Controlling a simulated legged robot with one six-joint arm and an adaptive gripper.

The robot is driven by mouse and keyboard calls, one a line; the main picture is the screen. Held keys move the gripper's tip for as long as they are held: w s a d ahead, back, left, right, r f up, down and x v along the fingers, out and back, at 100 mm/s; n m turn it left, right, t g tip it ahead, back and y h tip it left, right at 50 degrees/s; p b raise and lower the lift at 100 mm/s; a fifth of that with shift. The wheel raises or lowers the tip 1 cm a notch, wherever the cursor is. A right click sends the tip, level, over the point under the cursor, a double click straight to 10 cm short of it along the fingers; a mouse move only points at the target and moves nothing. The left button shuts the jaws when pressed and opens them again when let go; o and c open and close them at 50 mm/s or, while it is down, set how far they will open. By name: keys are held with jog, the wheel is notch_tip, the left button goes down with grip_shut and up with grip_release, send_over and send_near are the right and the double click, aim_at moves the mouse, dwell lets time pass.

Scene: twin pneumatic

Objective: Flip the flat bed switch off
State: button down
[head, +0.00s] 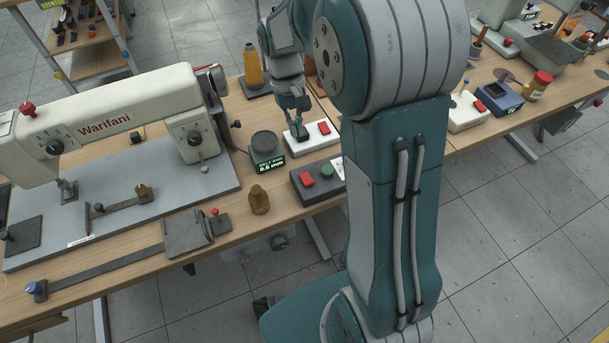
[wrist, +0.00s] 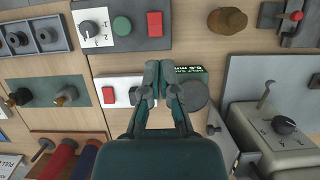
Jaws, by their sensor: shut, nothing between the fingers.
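A white switch box (head: 312,138) with a red button (head: 323,128) lies on the bench beside the Warifani sewing machine (head: 105,115). The box also shows in the wrist view (wrist: 122,81), with the red button at its left and a dark switch (wrist: 134,95) beside my fingers. My gripper (head: 299,134) is shut and empty over the box's left part in the head view. In the wrist view my closed fingertips (wrist: 158,68) are over the box's right end and partly hide it. I cannot tell whether they touch it. The switch's position is too small to read.
A grey control box (head: 305,184) with red and green buttons lies nearer the front edge. A brass weight (head: 259,200) and an orange cone (head: 252,68) stand nearby.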

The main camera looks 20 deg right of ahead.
aim_at(304, 182)
jog(key=x, duration=1.4)
jog(key=shift+s+f, duration=0.15)
jog(key=shift+f, duration=0.1)
dwell(0.4)
jog(key=shift+w+r, duration=0.25)
jog(key=shift+w, duration=0.55)
